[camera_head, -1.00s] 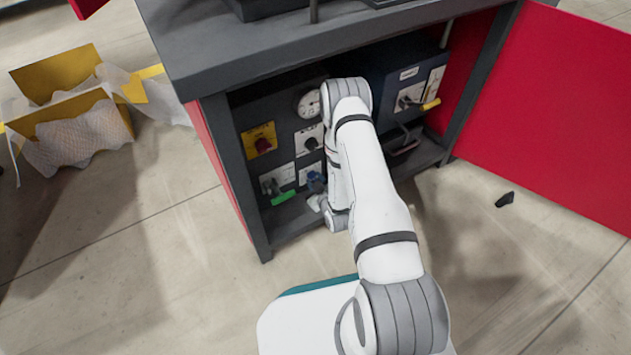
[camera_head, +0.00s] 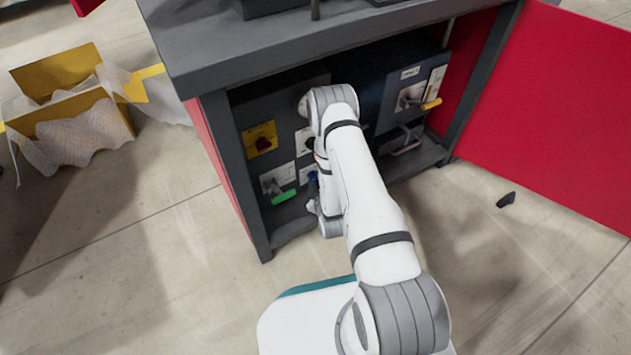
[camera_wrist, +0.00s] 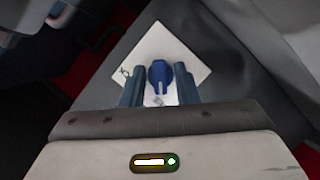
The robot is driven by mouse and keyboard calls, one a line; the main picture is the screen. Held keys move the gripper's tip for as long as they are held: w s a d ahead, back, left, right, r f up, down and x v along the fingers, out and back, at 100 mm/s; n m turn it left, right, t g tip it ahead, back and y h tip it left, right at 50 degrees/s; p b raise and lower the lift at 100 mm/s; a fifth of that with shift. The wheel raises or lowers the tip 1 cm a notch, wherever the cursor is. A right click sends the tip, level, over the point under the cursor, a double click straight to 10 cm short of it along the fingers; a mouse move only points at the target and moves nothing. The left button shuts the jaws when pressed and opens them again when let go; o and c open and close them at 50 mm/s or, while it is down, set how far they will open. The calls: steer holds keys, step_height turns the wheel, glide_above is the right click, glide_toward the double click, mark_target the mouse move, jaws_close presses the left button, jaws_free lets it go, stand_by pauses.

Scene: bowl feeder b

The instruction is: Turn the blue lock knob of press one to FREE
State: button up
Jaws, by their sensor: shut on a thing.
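The blue lock knob (camera_wrist: 159,74) shows in the wrist view on a pale square plate (camera_wrist: 180,47), which looks turned at an angle. My gripper (camera_wrist: 158,81) has one finger on each side of the knob and is shut on it. A dark mark on the plate's left corner is too small to read. In the head view a bit of the blue knob (camera_head: 313,179) shows low on the dark panel, beside my wrist. My arm hides much of the panel, and the fingertips cannot be made out there.
The panel is inside a cabinet (camera_head: 232,165). Near the knob are a red knob on a yellow plate (camera_head: 260,139) and a green-handled lever (camera_head: 284,197). A yellow-handled lever (camera_head: 431,103) is to the right. The red door (camera_head: 560,110) stands open.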

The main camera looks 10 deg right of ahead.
steer(key=o, duration=0.6)
steer(key=shift+o, duration=0.2)
steer(key=p+v, duration=0.3)
steer(key=v, duration=0.5)
